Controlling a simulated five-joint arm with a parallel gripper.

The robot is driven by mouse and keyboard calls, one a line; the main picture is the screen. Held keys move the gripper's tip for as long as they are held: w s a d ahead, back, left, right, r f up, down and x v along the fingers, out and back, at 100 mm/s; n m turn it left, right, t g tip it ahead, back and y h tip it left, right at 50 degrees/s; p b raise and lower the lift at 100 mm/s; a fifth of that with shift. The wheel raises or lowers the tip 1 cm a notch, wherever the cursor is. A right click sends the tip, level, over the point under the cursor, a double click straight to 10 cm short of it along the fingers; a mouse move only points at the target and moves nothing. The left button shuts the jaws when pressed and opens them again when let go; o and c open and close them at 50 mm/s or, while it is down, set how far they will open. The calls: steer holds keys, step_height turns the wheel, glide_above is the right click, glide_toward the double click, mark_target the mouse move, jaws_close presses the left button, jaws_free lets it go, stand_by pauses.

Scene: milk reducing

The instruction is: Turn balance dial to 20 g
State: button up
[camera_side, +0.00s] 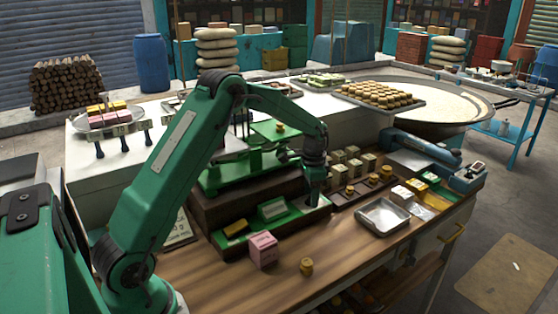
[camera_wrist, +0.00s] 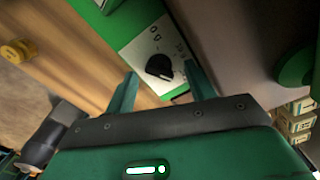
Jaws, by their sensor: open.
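The balance dial (camera_wrist: 158,67) is a black knob on a white plate with small markings, set in a green panel, in the wrist view. My gripper (camera_wrist: 161,72) is open, with one finger on either side of the knob in the picture. I cannot tell whether the fingers touch it. In the side view my gripper (camera_side: 313,198) points down at the right end of the green balance (camera_side: 235,172), where it hides the dial.
A pink box (camera_side: 263,250) and a small brass weight (camera_side: 306,267) stand on the wooden counter in front. A metal tray (camera_side: 383,216) lies to the right. Several wrapped blocks and brass weights stand just right of my gripper.

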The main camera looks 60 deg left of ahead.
steer(key=n, duration=0.8)
steer(key=shift+a, duration=0.1)
steer(key=n, duration=0.8)
step_height(320, 180, up, 8)
steer(key=shift+s+r, duration=0.15)
steer(key=shift+r, duration=0.05)
steer(key=s+d+r+m+t, duration=0.1)
steer(key=s+d+r+m, duration=0.1)
steer(key=s, duration=0.4)
steer(key=s+d+r+m+t, duration=0.1)
steer(key=s+d+r+m, duration=0.2)
steer(key=s+d+r, duration=0.2)
steer(key=s+d+r+m+t, duration=0.1)
steer(key=s+d+r+m, duration=0.1)
steer(key=s+d+r, duration=0.2)
steer(key=shift+s+r+t, duration=0.3)
steer(key=shift+s+r, duration=0.8)
steer(key=shift+s, duration=0.75)
